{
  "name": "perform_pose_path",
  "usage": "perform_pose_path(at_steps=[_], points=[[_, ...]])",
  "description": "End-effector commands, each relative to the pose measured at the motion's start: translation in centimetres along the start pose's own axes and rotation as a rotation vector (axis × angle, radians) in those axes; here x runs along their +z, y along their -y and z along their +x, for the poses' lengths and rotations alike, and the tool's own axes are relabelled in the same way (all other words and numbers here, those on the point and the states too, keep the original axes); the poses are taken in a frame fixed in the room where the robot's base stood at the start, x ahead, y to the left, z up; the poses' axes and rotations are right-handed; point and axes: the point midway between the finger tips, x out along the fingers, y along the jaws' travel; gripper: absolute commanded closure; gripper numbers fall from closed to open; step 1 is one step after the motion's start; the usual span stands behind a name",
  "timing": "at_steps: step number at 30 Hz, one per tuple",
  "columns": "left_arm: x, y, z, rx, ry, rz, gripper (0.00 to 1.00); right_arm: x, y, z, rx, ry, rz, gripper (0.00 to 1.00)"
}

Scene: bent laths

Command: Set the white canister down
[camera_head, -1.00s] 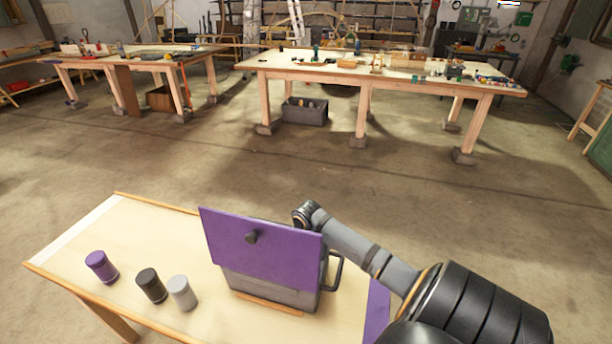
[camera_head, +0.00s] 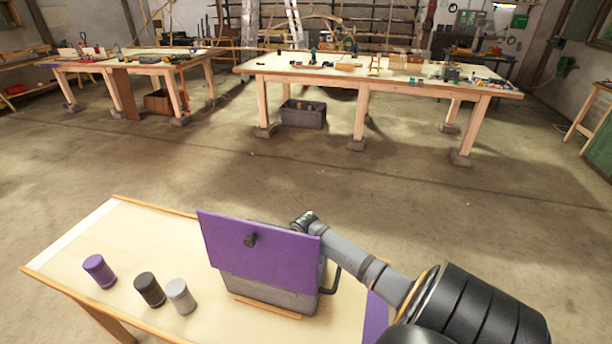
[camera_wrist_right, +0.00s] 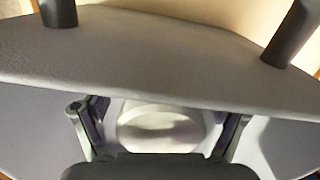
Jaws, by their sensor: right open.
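A grey box (camera_head: 268,291) stands on the near table, with a purple panel (camera_head: 262,253) tilted up at its front and a dark knob on it. My right arm reaches behind this panel, which hides the gripper in the head view. In the right wrist view my right gripper (camera_wrist_right: 160,118) is open, a finger on each side of a white round thing (camera_wrist_right: 158,128), apparently the white canister. Its lower part is hidden, and contact is unclear. A purple canister (camera_head: 99,271), a black canister (camera_head: 149,289) and a light grey canister (camera_head: 181,296) stand left of the box. My left gripper is out of view.
The near table (camera_head: 150,238) has bare room behind the canisters. A dark handle (camera_head: 333,278) sticks out of the box's right side. A purple strip (camera_head: 377,312) lies at the table's right. A grey wall crosses close above my fingers in the wrist view.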

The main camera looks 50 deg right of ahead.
Motion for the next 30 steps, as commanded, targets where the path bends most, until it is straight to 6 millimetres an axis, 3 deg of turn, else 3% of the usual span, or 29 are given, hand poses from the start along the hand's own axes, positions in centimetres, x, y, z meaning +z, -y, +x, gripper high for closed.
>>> perform_pose_path(at_steps=[15,20,30], points=[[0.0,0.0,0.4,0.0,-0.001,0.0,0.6,0.0,-0.1,-10.5,0.005,-0.001,0.0,0.15],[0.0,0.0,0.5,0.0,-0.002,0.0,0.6,0.0,-0.1,-11.6,0.002,0.0,0.001,0.15],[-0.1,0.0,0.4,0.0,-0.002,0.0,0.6,0.0,0.0,-11.7,0.0,-0.001,0.001,0.15]])
